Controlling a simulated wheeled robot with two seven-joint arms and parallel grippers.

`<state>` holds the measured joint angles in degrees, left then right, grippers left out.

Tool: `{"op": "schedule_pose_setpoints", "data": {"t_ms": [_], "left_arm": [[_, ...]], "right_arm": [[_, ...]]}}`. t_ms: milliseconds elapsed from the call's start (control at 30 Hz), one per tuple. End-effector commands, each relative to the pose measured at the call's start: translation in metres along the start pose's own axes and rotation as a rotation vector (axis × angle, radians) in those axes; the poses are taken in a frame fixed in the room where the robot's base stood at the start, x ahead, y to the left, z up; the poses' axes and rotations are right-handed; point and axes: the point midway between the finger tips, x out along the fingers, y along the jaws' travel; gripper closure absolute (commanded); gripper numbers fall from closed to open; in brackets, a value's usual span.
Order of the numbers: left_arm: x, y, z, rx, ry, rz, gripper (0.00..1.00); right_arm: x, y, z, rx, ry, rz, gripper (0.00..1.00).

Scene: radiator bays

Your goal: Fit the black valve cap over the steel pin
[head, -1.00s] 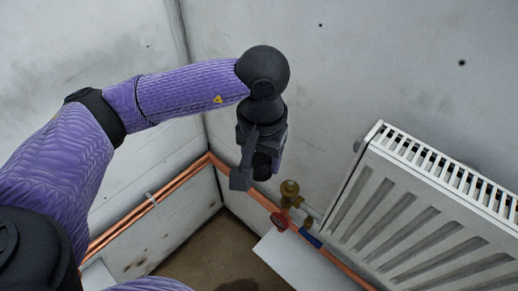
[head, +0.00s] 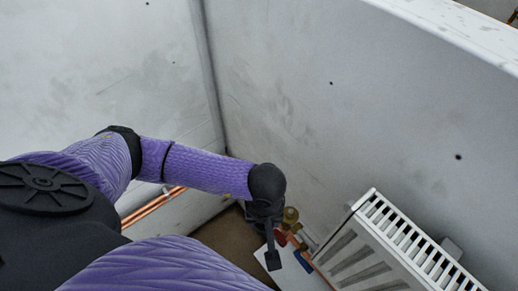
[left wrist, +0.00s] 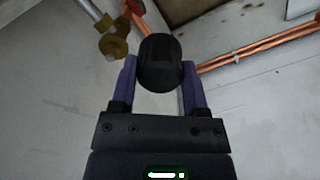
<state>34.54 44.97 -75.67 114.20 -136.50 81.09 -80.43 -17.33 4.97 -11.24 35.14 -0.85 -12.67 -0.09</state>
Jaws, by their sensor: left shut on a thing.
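My left gripper (head: 274,246) is low in the corner, right beside the brass valve (head: 291,216) in the head view. In the left wrist view its two purple fingers (left wrist: 159,85) are shut on the black valve cap (left wrist: 159,62), a short dark cylinder. The brass valve also shows in the left wrist view (left wrist: 113,44), up and left of the cap and apart from it. In the head view the cap is hidden by the gripper. My right gripper is not in view.
A white ribbed radiator (head: 385,240) stands right of the valve against the grey wall (head: 300,100). Copper pipes (head: 152,207) run low along the left wall. A red handle (head: 281,239) and a blue piece (head: 303,262) sit close to the gripper. The upper walls are clear.

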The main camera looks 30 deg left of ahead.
Motion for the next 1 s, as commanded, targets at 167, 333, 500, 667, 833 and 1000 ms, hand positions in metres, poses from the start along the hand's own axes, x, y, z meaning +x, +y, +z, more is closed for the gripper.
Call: {"op": "schedule_pose_setpoints", "data": {"t_ms": [167,333,500,667,833,1000], "left_arm": [[0.005,0.015,-0.011,0.001,0.001,0.001,0.97],[0.008,0.028,-0.022,0.001,0.001,-0.001,0.97],[0.011,0.041,-0.033,0.000,0.001,0.000,0.97],[0.014,0.054,-0.042,0.001,-0.001,0.001,0.97],[0.026,0.064,-0.051,0.001,0.000,-0.001,0.97],[0.040,0.069,-0.055,0.002,-0.002,-0.002,0.97]], "right_arm": [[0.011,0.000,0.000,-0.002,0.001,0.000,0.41],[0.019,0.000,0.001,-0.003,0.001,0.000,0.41],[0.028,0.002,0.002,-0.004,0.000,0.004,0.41],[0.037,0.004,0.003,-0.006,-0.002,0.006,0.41],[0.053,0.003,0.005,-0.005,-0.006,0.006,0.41],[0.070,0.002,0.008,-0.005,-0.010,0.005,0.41]]}}
